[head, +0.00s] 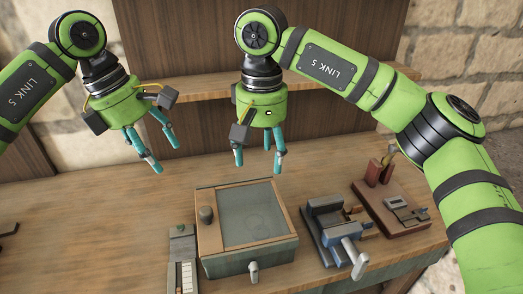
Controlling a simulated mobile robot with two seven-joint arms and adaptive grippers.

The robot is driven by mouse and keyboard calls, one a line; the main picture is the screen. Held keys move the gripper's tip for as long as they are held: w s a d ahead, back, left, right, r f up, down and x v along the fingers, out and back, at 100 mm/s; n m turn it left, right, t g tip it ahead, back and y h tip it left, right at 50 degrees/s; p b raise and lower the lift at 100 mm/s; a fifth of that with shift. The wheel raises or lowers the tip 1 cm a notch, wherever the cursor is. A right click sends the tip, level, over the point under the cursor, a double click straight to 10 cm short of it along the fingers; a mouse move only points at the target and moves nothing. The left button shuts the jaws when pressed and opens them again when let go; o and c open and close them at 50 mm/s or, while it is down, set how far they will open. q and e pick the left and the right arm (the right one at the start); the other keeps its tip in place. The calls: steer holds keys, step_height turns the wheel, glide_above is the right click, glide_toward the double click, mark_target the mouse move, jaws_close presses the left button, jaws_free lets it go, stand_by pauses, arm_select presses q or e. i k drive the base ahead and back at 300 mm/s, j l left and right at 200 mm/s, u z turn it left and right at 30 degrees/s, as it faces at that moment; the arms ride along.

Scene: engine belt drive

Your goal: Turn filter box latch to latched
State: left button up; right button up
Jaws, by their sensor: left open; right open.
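The filter box (208,247) is a square box with an orange-brown rim and a grey, see-through lid panel, standing near the table's front edge. A small light-grey latch (253,271) sticks out at the middle of its front face; I cannot tell which position it is in. My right gripper (259,162) is open and empty, pointing down above the box's back edge. My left gripper (164,157) is open and empty, higher up and left of the box.
A narrow device with a light scale (184,275) stands just left of the box. A grey-blue vise-like device (325,222) and a red-brown base with a small gauge (389,212) stand to the right. A wooden shelf (200,93) runs behind. The left of the table is mostly clear.

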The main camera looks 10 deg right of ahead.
mark_target(253, 269)
steer(key=k, duration=1.5)
